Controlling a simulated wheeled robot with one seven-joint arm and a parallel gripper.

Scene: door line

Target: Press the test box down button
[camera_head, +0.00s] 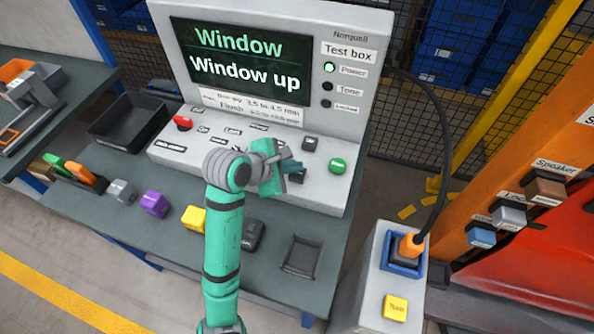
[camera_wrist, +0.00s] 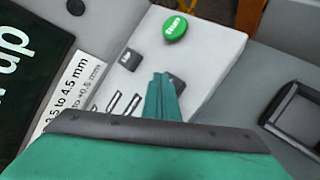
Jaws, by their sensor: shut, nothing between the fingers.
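The grey test box (camera_head: 240,165) stands on the bench, its screen (camera_head: 245,62) reading "Window" and "Window up". On its sloped panel, one dark square button (camera_head: 310,143) is in clear view; it also shows in the wrist view (camera_wrist: 129,60). A second dark button (camera_head: 299,176) lies right at my fingertips and is partly hidden by them; it also shows in the wrist view (camera_wrist: 179,86). I cannot read its label. My green gripper (camera_head: 291,168) is shut and empty, its fingertips (camera_wrist: 160,78) over or at this second button. I cannot tell whether they touch it.
A green round button (camera_head: 338,165) sits just right of my fingertips, and a red one (camera_head: 182,122) is at the panel's left. Purple (camera_head: 155,204) and yellow (camera_head: 194,218) blocks lie in front. A black cable (camera_head: 440,130) hangs at the right.

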